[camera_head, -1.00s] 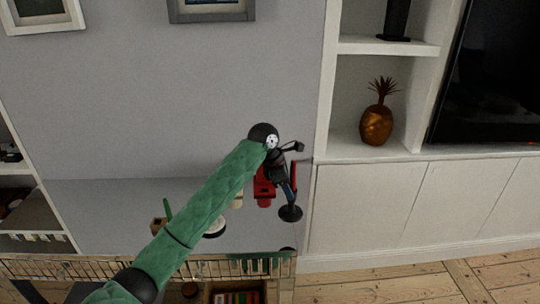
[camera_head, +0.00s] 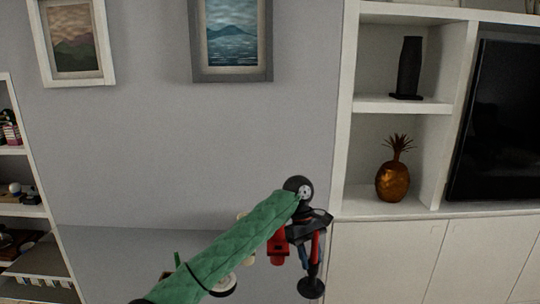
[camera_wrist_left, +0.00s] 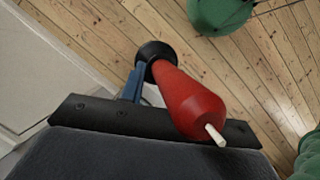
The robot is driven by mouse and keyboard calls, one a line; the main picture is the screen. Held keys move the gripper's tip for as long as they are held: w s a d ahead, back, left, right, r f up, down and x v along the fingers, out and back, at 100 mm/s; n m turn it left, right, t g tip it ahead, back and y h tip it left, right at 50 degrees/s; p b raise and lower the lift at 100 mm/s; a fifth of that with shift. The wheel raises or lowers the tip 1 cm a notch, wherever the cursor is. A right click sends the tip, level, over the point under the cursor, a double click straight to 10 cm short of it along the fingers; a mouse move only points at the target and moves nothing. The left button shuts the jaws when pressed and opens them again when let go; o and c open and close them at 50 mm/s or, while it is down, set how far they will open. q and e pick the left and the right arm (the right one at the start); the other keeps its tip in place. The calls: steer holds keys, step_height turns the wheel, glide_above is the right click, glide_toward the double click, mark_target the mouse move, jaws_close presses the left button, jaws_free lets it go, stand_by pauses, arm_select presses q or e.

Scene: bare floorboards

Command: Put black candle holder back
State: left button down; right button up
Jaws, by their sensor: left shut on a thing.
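My left gripper (camera_head: 308,248) is shut on the black candle holder (camera_head: 311,287), whose round dark base hangs at the bottom in the head view. A red candle stands in it. In the left wrist view the black base (camera_wrist_left: 155,52) is at the far end and the red candle (camera_wrist_left: 188,100) with its white wick points towards the camera. A blue finger (camera_wrist_left: 133,84) lies beside it; the other finger is hidden. The holder is in the air, left of the white shelf unit (camera_head: 345,150). My right gripper is not in view.
A dark vase (camera_head: 408,68) stands on the upper shelf (camera_head: 400,104) and a golden pineapple (camera_head: 393,180) in the niche below. There is free room beside both. A television (camera_head: 505,120) is at the right. Framed pictures (camera_head: 232,40) hang on the wall. A bookcase (camera_head: 30,180) stands left.

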arm_select(q)
steer(key=s+a+f+m+y, duration=0.3)
steer(key=s+a+f+m, duration=0.45)
steer(key=a, duration=0.45)
steer(key=s+a+f, duration=0.2)
steer(key=a, duration=0.8)
steer(key=s+a+f+n, duration=0.1)
steer(key=s+a+f, duration=0.1)
steer(key=a, duration=0.8)
steer(key=shift+f+g+h, duration=0.4)
steer(key=shift+f, duration=0.25)
